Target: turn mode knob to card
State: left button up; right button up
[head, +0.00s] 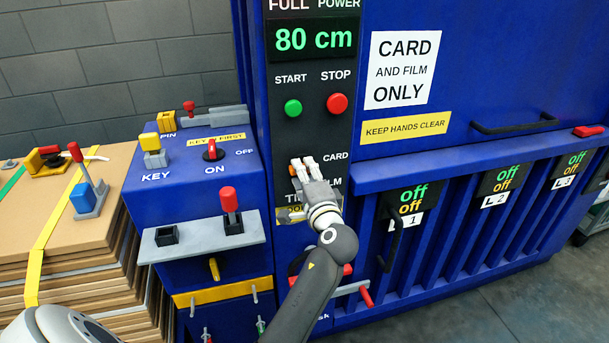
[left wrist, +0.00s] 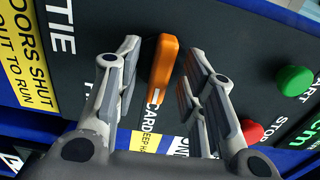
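The orange mode knob (left wrist: 163,72) sits on the dark panel. In the left wrist view its white-marked end lies close to the CARD label (left wrist: 154,117). In the head view only a bit of the knob (head: 293,170) shows beside my fingers, with the CARD label (head: 335,156) up and to the right. My left gripper (head: 307,168) is at the panel. In the left wrist view its fingers (left wrist: 166,62) are open on either side of the knob, with visible gaps. The FILM label is partly hidden by the gripper. My right gripper is not in view.
Above the knob are the green START button (head: 293,108), the red STOP button (head: 338,103) and the display (head: 313,40). A blue key box (head: 185,180) with levers stands to the left. Stacked cardboard (head: 90,215) lies further left. Door handles project at right.

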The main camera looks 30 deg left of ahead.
pick_arm(q)
jog(key=shift+d, duration=0.1)
jog(key=v, duration=0.7)
jog(key=shift+s, duration=0.15)
jog(key=shift+d, duration=0.1)
